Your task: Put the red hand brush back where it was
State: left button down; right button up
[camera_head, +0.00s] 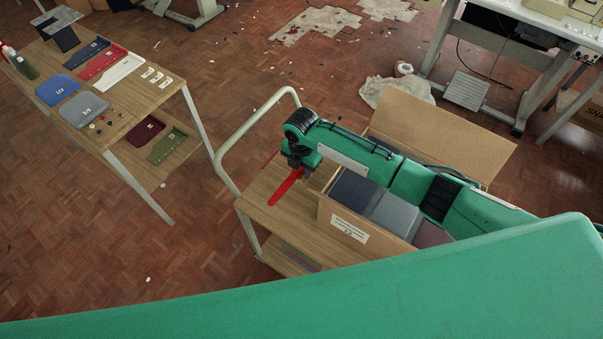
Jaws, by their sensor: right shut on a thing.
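The red hand brush (286,187) shows as a long, narrow red shape hanging down and to the left below my right gripper (299,168). My right gripper is shut on its upper end, which the jaws partly hide. The brush is over the bare left part of the wooden cart top (262,205), beside the cardboard box. I cannot tell whether its lower end touches the cart top. My left gripper is out of view.
An open cardboard box (335,222) with folded dark and grey cloths stands on the cart; its flap (450,135) sticks out behind. The cart's pale handle (228,148) rises at the left. A table (150,95) with cloth pieces stands further left.

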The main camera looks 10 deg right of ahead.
aim_at(302, 180)
notch_tip(302, 180, down, 4)
jog(key=shift+f, duration=0.1)
dwell(0.4)
jog(key=shift+s+f, duration=0.1)
jog(key=shift+f, duration=0.35)
jog(key=shift+s+f, duration=0.15)
jog(key=shift+f, duration=0.1)
grip_shut()
jog(key=o, duration=0.9)
grip_release()
jog(key=shift+f, duration=0.1)
jog(key=shift+o, duration=0.5)
jog(key=shift+w, duration=0.25)
